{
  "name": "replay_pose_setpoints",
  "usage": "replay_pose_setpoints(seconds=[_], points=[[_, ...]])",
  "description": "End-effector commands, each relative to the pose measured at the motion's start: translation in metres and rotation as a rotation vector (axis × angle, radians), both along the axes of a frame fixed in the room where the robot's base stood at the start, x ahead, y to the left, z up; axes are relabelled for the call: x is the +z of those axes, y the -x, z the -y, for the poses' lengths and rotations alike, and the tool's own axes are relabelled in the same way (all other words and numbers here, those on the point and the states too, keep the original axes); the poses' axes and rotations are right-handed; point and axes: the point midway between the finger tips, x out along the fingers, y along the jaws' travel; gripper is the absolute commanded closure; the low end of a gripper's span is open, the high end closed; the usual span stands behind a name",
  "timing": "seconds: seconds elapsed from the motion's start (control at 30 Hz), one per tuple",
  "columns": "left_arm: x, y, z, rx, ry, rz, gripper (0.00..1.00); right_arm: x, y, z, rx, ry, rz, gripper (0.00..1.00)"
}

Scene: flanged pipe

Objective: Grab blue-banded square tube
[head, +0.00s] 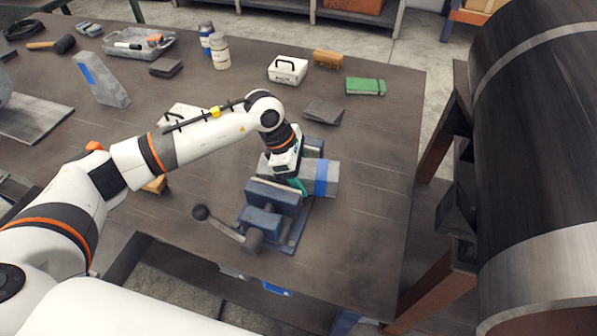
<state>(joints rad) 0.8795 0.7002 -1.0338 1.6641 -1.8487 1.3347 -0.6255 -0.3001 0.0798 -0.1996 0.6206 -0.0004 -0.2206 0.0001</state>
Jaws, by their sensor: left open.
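The blue-banded square tube (331,180) is grey with a blue band near its right end. It lies between the jaws of a blue bench vise (275,193) and sticks out to the right. My left gripper (299,186) points down over the tube, just left of the blue band. Its teal fingertips are beside or around the tube, and their exact contact is hidden. My left wrist covers part of the tube and vise. My right gripper is not in view.
The vise handle (218,222) juts out left toward the front. A white box (287,70), green case (366,86) and dark pads (324,111) lie behind. A big pipe (545,120) stands at right.

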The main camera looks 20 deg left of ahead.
Motion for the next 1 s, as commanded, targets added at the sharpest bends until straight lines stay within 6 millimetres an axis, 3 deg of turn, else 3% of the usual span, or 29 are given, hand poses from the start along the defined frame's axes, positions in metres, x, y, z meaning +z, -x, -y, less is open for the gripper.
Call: replay_pose_setpoints(seconds=[0.1, 0.4, 0.73, 1.0], points=[[0.000, 0.000, 0.000, 0.000, 0.000, 0.000, 0.38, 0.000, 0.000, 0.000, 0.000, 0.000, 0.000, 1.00], [0.002, -0.001, 0.000, 0.000, 0.003, 0.003, 0.85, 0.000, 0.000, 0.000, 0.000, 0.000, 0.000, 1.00], [0.011, -0.002, 0.000, 0.000, 0.004, 0.005, 0.85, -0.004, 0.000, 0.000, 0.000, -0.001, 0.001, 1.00], [0.061, -0.002, 0.000, 0.000, 0.002, 0.007, 0.85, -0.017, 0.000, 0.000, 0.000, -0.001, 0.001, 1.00]])
